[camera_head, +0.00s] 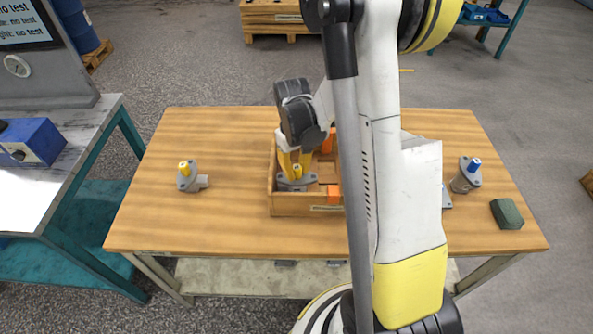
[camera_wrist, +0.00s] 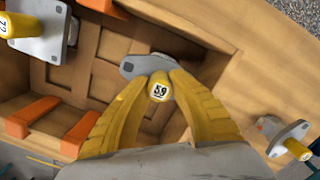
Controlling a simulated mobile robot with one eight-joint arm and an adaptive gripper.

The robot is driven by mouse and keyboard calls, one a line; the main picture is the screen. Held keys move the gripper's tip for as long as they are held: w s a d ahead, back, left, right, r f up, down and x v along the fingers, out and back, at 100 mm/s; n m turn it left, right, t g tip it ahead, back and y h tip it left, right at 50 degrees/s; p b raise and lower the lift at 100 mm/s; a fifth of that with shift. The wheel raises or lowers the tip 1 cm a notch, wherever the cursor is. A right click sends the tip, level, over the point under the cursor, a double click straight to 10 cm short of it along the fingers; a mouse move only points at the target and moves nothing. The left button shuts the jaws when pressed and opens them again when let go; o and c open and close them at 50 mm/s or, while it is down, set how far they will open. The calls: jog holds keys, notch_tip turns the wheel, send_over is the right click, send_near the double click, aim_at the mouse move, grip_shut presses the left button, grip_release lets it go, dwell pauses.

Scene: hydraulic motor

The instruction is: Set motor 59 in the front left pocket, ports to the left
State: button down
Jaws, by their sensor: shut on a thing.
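Motor 59 (camera_wrist: 133,65) has a grey flange and a yellow shaft cap marked 59. My gripper (camera_wrist: 158,84) is shut on its cap from above. In the head view, motor 59 (camera_head: 291,184) is at the front left pocket of the wooden crate (camera_head: 290,204), its flange near the level of the front wall. The body under the flange is hidden, so I cannot tell which way the ports face or whether it touches the pocket floor. My gripper (camera_head: 296,162) shows just above it.
Orange blocks (camera_head: 333,193) sit on the crate's dividers. A motor marked 72 (camera_wrist: 42,38) shows at the wrist view's upper left. A yellow-capped motor (camera_head: 188,178) stands left on the table, a blue-capped one (camera_head: 466,176) right, near a green block (camera_head: 507,214). My arm hides the crate's right side.

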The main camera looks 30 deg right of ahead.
jog(key=shift+f+b, duration=0.4)
jog(key=shift+f, duration=0.1)
jog(key=c, duration=1.2)
grip_release()
jog(key=shift+c, duration=0.2)
